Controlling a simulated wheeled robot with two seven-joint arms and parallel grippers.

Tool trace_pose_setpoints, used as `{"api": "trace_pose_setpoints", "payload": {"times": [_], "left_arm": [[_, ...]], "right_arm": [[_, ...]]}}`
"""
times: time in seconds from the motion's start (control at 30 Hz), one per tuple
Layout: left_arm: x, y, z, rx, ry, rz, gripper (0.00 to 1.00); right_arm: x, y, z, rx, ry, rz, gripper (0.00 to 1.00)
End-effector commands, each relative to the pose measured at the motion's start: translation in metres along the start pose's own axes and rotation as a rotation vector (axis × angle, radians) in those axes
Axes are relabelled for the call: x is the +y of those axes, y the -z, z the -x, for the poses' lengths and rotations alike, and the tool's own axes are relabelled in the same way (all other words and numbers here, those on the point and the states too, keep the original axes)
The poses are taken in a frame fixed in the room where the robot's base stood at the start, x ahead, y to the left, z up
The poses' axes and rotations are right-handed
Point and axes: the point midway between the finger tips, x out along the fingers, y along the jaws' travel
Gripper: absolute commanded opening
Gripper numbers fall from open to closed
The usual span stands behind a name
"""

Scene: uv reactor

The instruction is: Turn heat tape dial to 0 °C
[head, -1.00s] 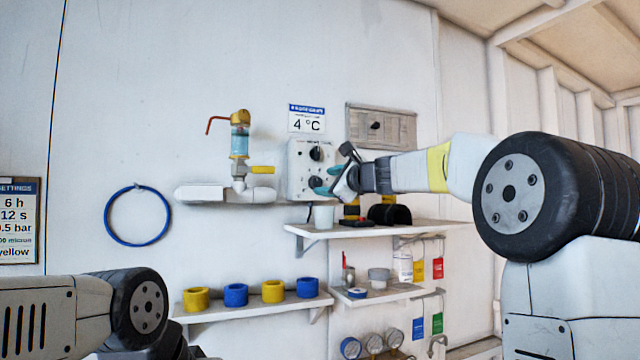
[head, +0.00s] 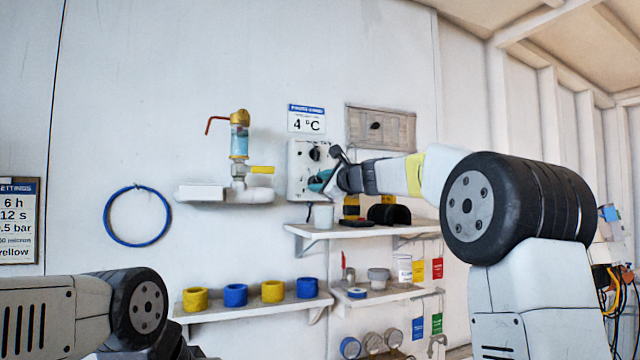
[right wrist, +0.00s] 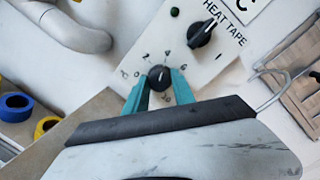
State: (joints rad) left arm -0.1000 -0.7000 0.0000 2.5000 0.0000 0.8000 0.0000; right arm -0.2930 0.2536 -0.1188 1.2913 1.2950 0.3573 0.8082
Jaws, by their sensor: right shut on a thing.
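The white heat tape panel (head: 300,160) is on the back wall under a sign reading 4 °C (head: 307,119). In the right wrist view the small black dial (right wrist: 159,77) with a numbered scale sits low on the panel, its white mark pointing roughly up. A larger black knob (right wrist: 202,33) is beside the HEAT TAPE label. My right gripper (right wrist: 158,85) has its teal fingers on both sides of the small dial, shut on it. It also shows at the panel in the head view (head: 322,183). My left gripper is not visible; only my left arm shows.
A shelf (head: 345,230) with a white cup (head: 323,216) lies just below the panel. A wooden panel (head: 381,128) hangs to the right. The wall between the blue hose (head: 138,243) and pipe is clear.

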Motion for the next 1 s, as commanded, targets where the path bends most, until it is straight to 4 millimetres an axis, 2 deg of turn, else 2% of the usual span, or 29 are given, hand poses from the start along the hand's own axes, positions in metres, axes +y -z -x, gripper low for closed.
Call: {"api": "trace_pose_setpoints", "payload": {"times": [0.37,1.0], "left_arm": [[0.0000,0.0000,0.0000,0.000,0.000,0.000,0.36],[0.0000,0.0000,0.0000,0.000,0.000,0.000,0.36]], "right_arm": [[0.0010,0.0001,-0.0002,0.008,-0.014,0.106,0.00],[0.0014,-0.0017,-0.0005,0.053,-0.076,0.674,0.00]]}}
